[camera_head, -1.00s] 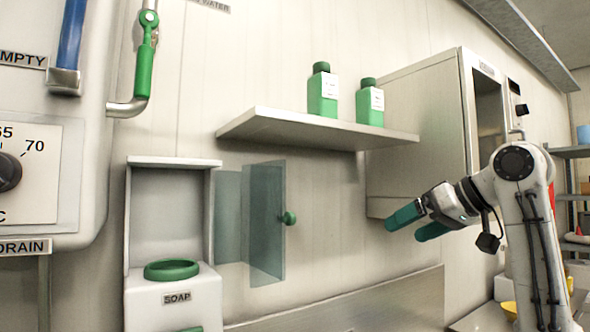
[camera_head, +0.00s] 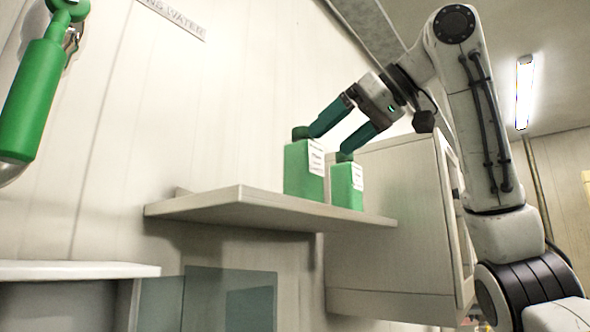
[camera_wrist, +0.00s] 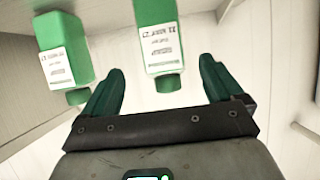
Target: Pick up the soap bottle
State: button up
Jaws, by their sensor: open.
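Two green square soap bottles with green caps and white labels stand upright on the wall shelf: a left bottle (camera_head: 298,172) and a right bottle (camera_head: 342,186). My gripper (camera_head: 328,142) is open and empty, with teal fingers pointing down-left towards the bottle tops. In the head view the fingertips overlap the caps; touch cannot be told. In the wrist view my gripper (camera_wrist: 160,65) faces one bottle (camera_wrist: 157,20), whose cap (camera_wrist: 168,83) shows between the fingers. The other bottle (camera_wrist: 60,45) is to the left, its cap close to the left finger.
The shelf (camera_head: 225,205) has bare room left of the bottles. A pale cabinet (camera_head: 385,215) stands right of and behind the shelf. A green-handled pipe fitting (camera_head: 30,95) hangs at far left. A glass panel (camera_head: 230,298) shows below the shelf.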

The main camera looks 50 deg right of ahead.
aim_at(316, 148)
jog(key=x, duration=0.3)
jog(key=shift+w, duration=0.2)
jog(key=p+x, duration=0.3)
jog(key=x, duration=0.1)
jog(key=shift+w+a+r, duration=0.15)
jog(key=shift+w+a, duration=0.05)
jog(key=shift+w, duration=0.05)
jog(key=shift+w+f, duration=0.3)
jog(key=shift+w, duration=0.05)
jog(key=c, duration=1.3)
jog(key=shift+r, duration=0.1)
jog(key=shift+c, duration=0.7)
